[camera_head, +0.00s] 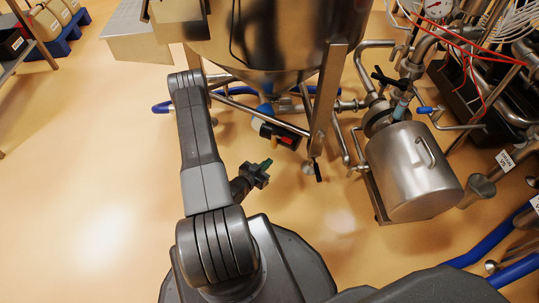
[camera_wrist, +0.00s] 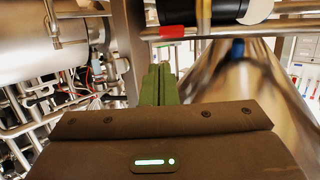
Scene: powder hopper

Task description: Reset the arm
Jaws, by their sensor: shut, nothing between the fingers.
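My arm stands folded upward in the lower middle of the head view. My gripper (camera_head: 264,164) points up and right there, with green fingertips. In the wrist view its green fingers (camera_wrist: 158,84) lie side by side, shut with nothing between them. The steel hopper (camera_head: 278,55) stands beyond it in the head view, and its cone also shows in the wrist view (camera_wrist: 243,85). My gripper is apart from the hopper and its legs.
A steel motor housing (camera_head: 412,172) and pipes stand at the right. A blue pallet (camera_head: 62,38) with canisters is at the far left. The floor at left is clear.

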